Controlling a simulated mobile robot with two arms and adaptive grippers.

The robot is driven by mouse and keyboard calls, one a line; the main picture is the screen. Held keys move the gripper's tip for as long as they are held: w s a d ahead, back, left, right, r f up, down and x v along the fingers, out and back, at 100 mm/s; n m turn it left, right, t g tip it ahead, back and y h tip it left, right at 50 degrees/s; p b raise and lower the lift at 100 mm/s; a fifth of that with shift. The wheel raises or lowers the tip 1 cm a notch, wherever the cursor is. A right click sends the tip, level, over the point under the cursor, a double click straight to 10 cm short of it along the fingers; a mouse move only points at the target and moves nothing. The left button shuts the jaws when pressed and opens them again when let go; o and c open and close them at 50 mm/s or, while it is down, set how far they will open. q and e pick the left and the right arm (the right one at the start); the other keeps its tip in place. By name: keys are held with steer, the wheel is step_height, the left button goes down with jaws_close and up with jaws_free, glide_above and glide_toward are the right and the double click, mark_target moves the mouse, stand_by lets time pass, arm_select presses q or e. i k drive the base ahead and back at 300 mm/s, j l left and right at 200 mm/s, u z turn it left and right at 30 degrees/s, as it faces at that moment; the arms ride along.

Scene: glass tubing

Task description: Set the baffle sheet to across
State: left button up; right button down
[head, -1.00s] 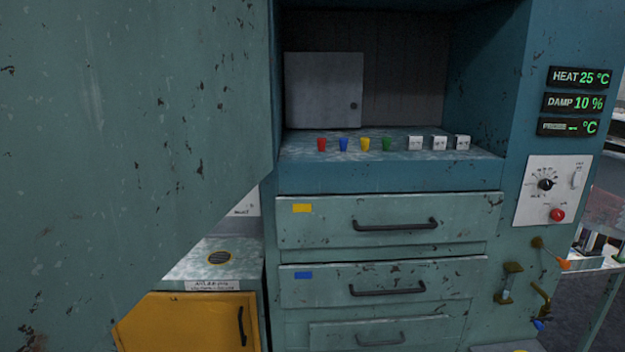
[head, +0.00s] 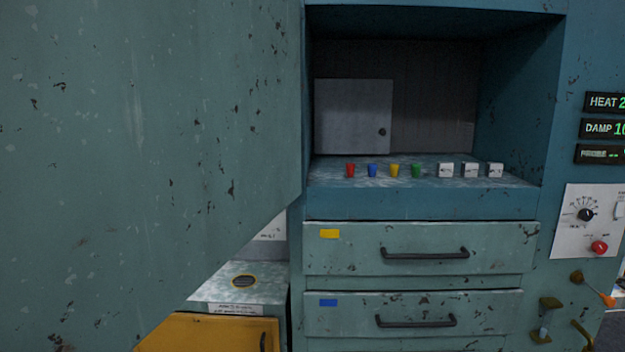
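A pale grey sheet (head: 353,116) with a small dark knob (head: 382,132) stands upright at the left of the open chamber (head: 432,110), facing me. It looks like the baffle sheet; it covers the left part of the back, and the right part of the back wall shows bare. Neither of my grippers is in the head view.
A large green panel (head: 140,130) fills the left side, close to me. Several coloured cups (head: 372,170) and white blocks (head: 470,170) line the chamber floor. Handled drawers (head: 420,250) lie below. A dial panel (head: 588,220) and levers (head: 550,310) are at right.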

mark_target(353, 116)
steer(key=j+z, duration=0.2)
steer(key=j, duration=0.45)
steer(key=j+z, duration=0.25)
steer(key=j, duration=0.4)
steer(key=j+z, duration=0.2)
steer(key=j, duration=0.45)
steer(key=k+j+z, duration=0.1)
steer(key=j+z, duration=0.15)
steer(key=j, duration=0.35)
steer(key=l+u, duration=0.1)
steer(key=l, duration=0.35)
steer(key=k+l+u, duration=0.1)
steer(key=l, duration=0.35)
steer(key=k+l+u, duration=0.1)
steer(key=l, duration=0.35)
steer(key=i+l+u, duration=0.15)
steer(key=l, duration=0.2)
steer(key=i+l+u, duration=0.15)
steer(key=l, duration=0.2)
steer(key=l+u, duration=0.1)
steer(key=l, duration=0.25)
steer(key=i+l+u, duration=0.15)
steer(key=l, duration=0.25)
steer(key=i+l+u, duration=0.15)
steer(key=i+l, duration=0.2)
steer(key=i, duration=0.15)
